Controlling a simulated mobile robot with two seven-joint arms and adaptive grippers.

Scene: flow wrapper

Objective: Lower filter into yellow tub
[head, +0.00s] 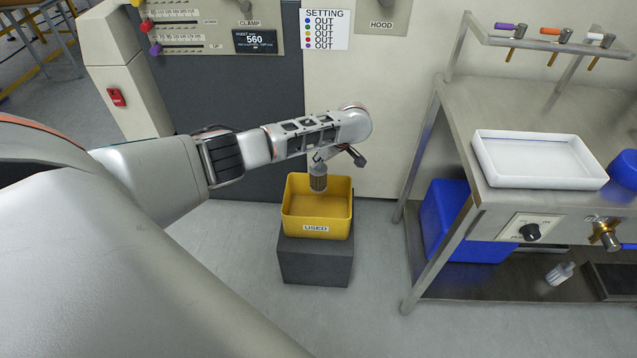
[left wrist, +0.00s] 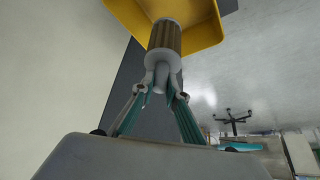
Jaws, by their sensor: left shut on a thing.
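The yellow tub (head: 317,222), labelled USED, stands on a dark grey block on the floor. The filter (head: 318,178) is a small grey and brown ribbed cylinder. It hangs over the tub, in front of its back inner wall; I cannot tell how far below the rim it reaches. My left gripper (head: 327,158) is shut on the filter's top from above. In the left wrist view the filter (left wrist: 164,42) sits between the fingertips (left wrist: 162,85), with the yellow tub (left wrist: 203,22) beyond it. My right gripper is not in view.
The grey block (head: 315,262) holds up the tub. The machine's panels (head: 375,110) rise behind it. On the right, a steel bench (head: 465,130) carries a white tray (head: 540,180). A blue bin (head: 440,215) stands below. The floor left of the block is clear.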

